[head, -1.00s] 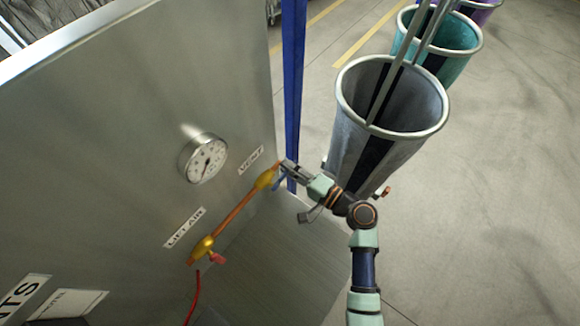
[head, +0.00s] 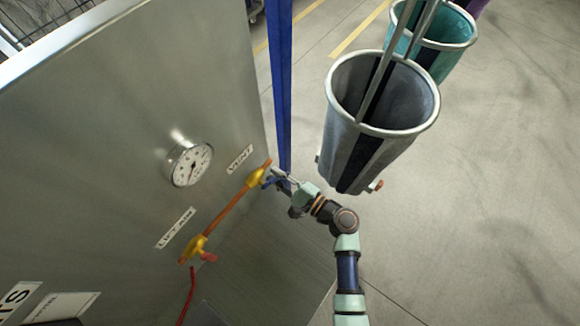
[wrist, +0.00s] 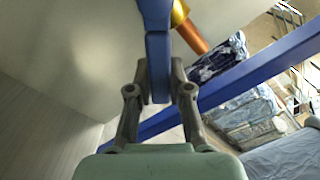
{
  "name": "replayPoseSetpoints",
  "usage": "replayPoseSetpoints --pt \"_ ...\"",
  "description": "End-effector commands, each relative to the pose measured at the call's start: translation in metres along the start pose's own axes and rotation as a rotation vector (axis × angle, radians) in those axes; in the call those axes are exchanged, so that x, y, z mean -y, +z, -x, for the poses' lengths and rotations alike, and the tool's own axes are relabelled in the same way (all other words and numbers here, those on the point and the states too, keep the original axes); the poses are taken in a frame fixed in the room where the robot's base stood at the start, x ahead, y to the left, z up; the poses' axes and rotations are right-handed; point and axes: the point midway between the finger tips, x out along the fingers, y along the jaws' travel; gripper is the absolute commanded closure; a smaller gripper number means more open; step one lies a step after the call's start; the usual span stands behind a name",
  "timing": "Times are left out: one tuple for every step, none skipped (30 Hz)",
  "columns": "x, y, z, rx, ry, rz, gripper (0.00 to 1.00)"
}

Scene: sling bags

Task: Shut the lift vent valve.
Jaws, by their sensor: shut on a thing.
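The vent valve (head: 256,178) is a brass body near the upper end of a copper pipe (head: 228,211) on a steel panel, below the vent label (head: 239,158). Its blue lever (head: 269,183) points off to the right of the pipe. My gripper (head: 279,179) is shut on the lever. In the wrist view the blue lever (wrist: 158,62) runs between both fingers, with the copper pipe (wrist: 190,32) behind it. A second brass valve (head: 197,247) with a red handle (head: 208,257) sits at the pipe's lower end, by the lift air label (head: 176,227).
A round gauge (head: 188,164) is on the panel (head: 90,150). A blue post (head: 282,90) stands just behind my gripper. A grey sling bag (head: 385,95) hangs close to the right of my wrist, with a teal bag (head: 435,45) behind it. Open floor lies right.

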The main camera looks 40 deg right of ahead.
Motion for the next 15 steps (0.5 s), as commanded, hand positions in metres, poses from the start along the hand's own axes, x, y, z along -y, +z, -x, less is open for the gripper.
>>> replayPoseSetpoints --pt "-0.003 0.002 -0.001 0.001 0.002 -0.044 1.0" --pt "-0.005 0.003 -0.001 0.002 0.003 -0.072 1.0" --pt "-0.008 0.003 -0.001 0.002 0.004 -0.11 1.0" --pt "-0.01 0.004 -0.002 0.002 0.004 -0.138 1.0" --pt "-0.011 0.004 -0.002 0.003 0.004 -0.166 1.0" --pt "-0.014 0.005 -0.002 0.004 0.004 -0.205 1.0" --pt "-0.016 0.005 -0.002 0.003 0.005 -0.233 1.0" --pt "-0.018 0.006 -0.002 0.003 0.005 -0.261 1.0" --pt "-0.02 0.007 -0.002 0.003 0.005 -0.299 1.0" --pt "-0.021 0.007 -0.002 0.003 0.004 -0.328 1.0" --pt "-0.023 0.008 -0.001 0.003 0.004 -0.357 1.0" --pt "-0.026 0.009 -0.001 0.002 0.004 -0.395 1.0" --pt "-0.028 0.009 -0.001 0.002 0.005 -0.422 1.0" --pt "-0.029 0.01 -0.001 0.002 0.004 -0.45 1.0" --pt "-0.031 0.012 -0.001 0.002 0.004 -0.487 1.0"
